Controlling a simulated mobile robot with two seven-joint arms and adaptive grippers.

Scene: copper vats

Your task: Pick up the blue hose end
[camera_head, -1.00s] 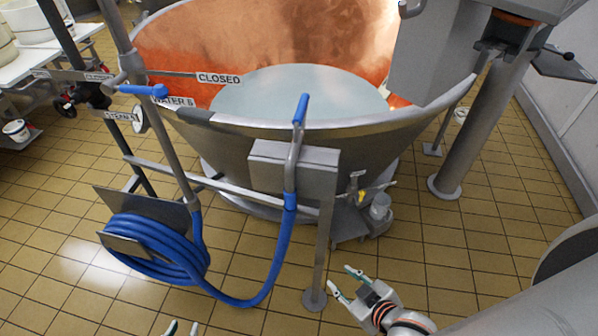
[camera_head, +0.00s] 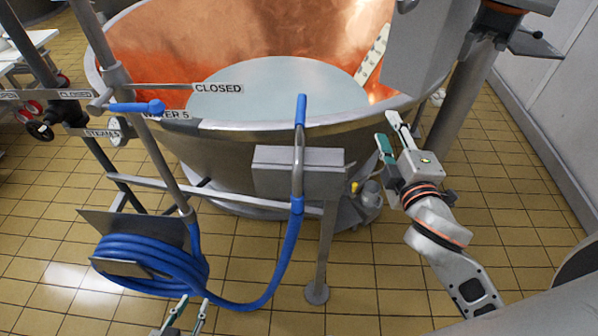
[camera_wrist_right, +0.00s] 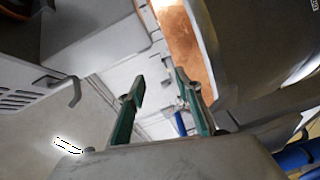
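The blue hose end (camera_head: 300,110) is a blue tip on a bent metal pipe, standing upright at the vat's front rim beside a grey box (camera_head: 270,168). The blue hose (camera_head: 288,250) runs down from the pipe to a coil at left. My right gripper (camera_head: 387,127) is open and empty, raised right of the hose end and apart from it. Its spread fingers also show in the right wrist view (camera_wrist_right: 160,100), with a small blue piece beyond them that I cannot identify. My left gripper (camera_head: 196,299) is at the bottom edge below the coil, its fingers apart and empty.
The copper-lined vat (camera_head: 240,35) with pale liquid fills the back. A post (camera_head: 322,250) stands under the grey box. Pipes with a blue-handled valve (camera_head: 138,107) and signs stand at left. A grey column (camera_head: 458,105) stands at right. Tiled floor is open at front.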

